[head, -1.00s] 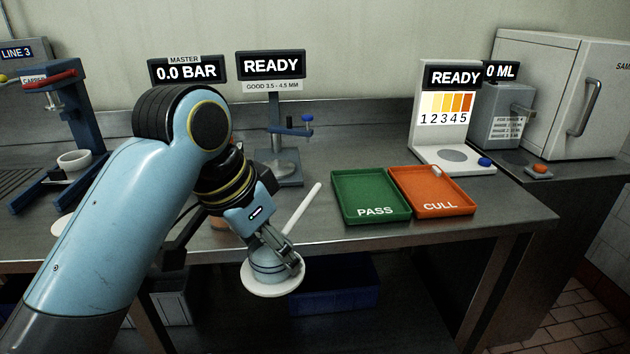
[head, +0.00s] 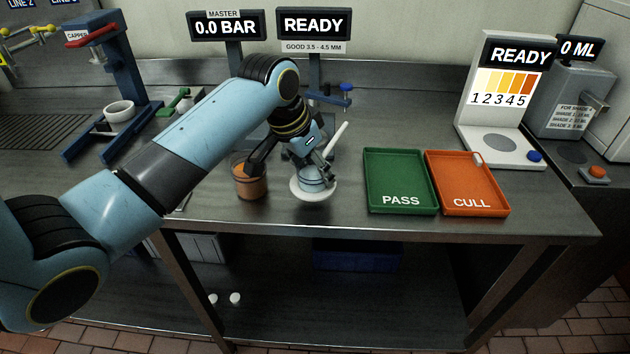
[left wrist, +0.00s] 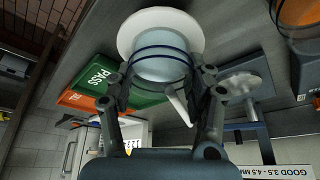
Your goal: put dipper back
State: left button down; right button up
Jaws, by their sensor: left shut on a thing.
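My left gripper (head: 318,168) is shut on the dipper (head: 311,180), a pale grey-blue cup with a white stick handle slanting up to the right. A white round disc (head: 314,194) sits right under the cup. The left wrist view shows the cup (left wrist: 161,58) between my fingers (left wrist: 162,84), the disc (left wrist: 160,20) beyond it and the stick beside a finger. The cup is over the bench near its front edge; I cannot tell whether the disc touches the bench. An amber pot (head: 249,183) stands just left of it. My right gripper is not in view.
A green PASS tray (head: 400,170) and an orange CULL tray (head: 468,175) lie to the right. A gauge stand with a blue knob (head: 345,88) is behind my gripper. A capper (head: 100,60) stands at left. Bench is clear between the dipper and the front edge.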

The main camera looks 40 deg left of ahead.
pick_arm(q)
jog(key=shift+f, duration=0.4)
notch_tip(320, 180, down, 2)
jog(key=shift+f, duration=0.7)
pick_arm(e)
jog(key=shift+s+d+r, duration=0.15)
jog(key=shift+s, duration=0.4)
pick_arm(q)
jog(key=c, duration=0.5)
grip_release()
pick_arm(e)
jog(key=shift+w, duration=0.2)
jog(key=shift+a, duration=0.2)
